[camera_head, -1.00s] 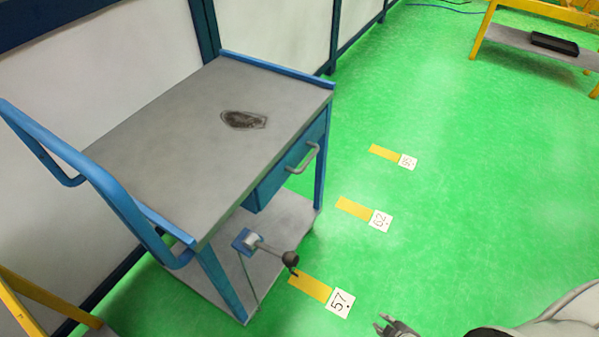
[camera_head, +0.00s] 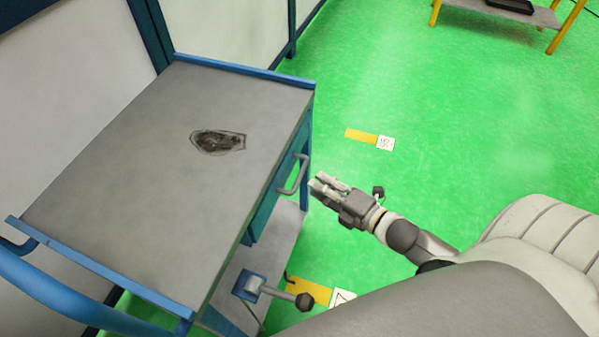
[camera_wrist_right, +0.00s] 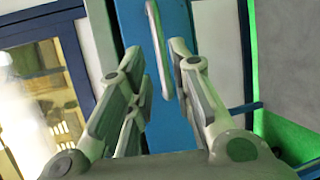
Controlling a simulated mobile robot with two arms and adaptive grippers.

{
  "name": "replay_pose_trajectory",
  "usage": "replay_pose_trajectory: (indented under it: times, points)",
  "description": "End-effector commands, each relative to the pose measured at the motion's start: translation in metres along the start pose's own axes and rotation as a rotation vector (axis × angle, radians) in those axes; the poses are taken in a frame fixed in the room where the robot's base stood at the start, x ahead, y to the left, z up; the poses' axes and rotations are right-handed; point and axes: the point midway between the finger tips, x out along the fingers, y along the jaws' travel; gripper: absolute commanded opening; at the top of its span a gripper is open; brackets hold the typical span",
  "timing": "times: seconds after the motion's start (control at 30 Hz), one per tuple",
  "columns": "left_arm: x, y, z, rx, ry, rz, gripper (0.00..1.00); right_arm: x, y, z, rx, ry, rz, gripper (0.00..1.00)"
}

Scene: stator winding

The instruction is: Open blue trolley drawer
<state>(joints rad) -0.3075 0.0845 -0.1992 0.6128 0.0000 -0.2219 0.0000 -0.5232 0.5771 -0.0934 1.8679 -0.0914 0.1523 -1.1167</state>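The blue trolley (camera_head: 150,190) has a grey top and stands at the left of the head view. Its drawer (camera_head: 264,215) is under the top on the right side, and its front looks flush with the frame. The grey bar handle (camera_head: 298,174) sticks out from the drawer front. My right gripper (camera_head: 318,184) is just right of the handle, pointing at it, with a small gap. In the right wrist view the fingers (camera_wrist_right: 157,58) are apart and empty, with the handle (camera_wrist_right: 158,25) ahead near the right finger against the blue front. My left gripper is out of view.
A dark oval patch (camera_head: 218,142) marks the trolley top. A clamp-like part with a dark knob (camera_head: 304,302) juts out low at the trolley's near end. A yellow rack (camera_head: 555,25) stands far right.

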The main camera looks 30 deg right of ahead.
Motion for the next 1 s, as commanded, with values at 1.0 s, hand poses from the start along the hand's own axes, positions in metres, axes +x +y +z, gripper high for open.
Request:
replay_pose_trajectory:
  times: [1.0]
  points:
    - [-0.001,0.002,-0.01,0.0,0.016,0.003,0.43,0.075,-0.001,0.0,0.003,-0.001,-0.002,0.1]
